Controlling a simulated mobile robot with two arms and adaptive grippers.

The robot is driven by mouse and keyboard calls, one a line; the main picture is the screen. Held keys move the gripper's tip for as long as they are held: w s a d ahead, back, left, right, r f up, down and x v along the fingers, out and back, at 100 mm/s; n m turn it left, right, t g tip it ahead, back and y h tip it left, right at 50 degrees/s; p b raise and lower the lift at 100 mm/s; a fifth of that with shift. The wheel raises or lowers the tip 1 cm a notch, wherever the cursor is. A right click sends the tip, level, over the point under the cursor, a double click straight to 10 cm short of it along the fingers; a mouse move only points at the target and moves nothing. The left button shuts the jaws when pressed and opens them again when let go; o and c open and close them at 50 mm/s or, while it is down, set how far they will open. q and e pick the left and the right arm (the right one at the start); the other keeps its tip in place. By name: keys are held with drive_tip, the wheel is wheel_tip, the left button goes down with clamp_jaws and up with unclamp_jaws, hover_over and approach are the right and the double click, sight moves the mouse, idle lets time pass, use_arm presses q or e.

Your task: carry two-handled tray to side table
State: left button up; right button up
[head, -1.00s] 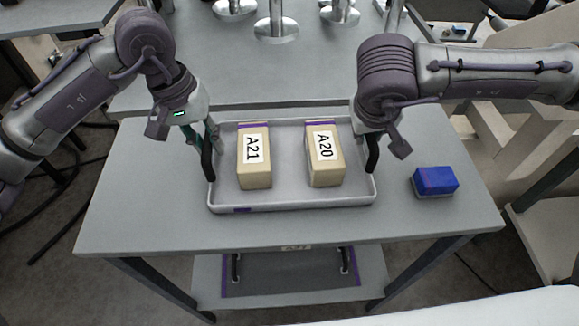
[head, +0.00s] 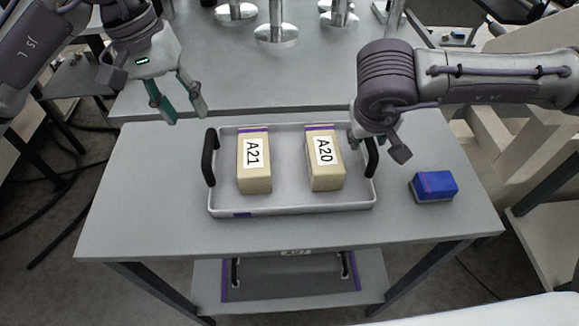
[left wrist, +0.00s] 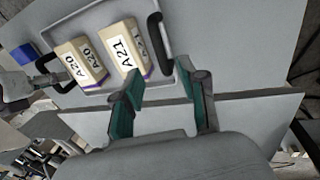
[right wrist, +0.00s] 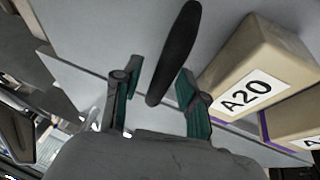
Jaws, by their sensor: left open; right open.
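The grey two-handled tray (head: 290,208) sits on a grey table, holding two tan boxes labelled A21 (head: 254,180) and A20 (head: 325,177). Its black left handle (head: 209,157) is free. My left gripper (head: 187,115) is open and empty, above and behind the tray's left end; the left wrist view shows its spread fingers (left wrist: 165,98) apart from the handle (left wrist: 158,32). My right gripper is at the tray's right handle (head: 372,158), its fingers mostly hidden in the head view. In the right wrist view its open fingers (right wrist: 152,95) stand either side of the black handle (right wrist: 175,50).
A blue box (head: 434,186) lies on the table (head: 150,215) right of the tray. Behind is another grey surface (head: 230,75) with shiny round-based posts (head: 276,33). A lower shelf (head: 290,285) is under the table. The table's left part is clear.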

drive_tip(key=shift+a+r, duration=0.1)
drive_tip(key=shift+r, duration=0.15)
use_arm(q)
drive_tip(key=shift+a+r, duration=0.2)
drive_tip(key=shift+r, duration=0.75)
use_arm(e)
drive_tip(key=v, duration=1.1)
drive_tip(key=shift+s+r, duration=0.2)
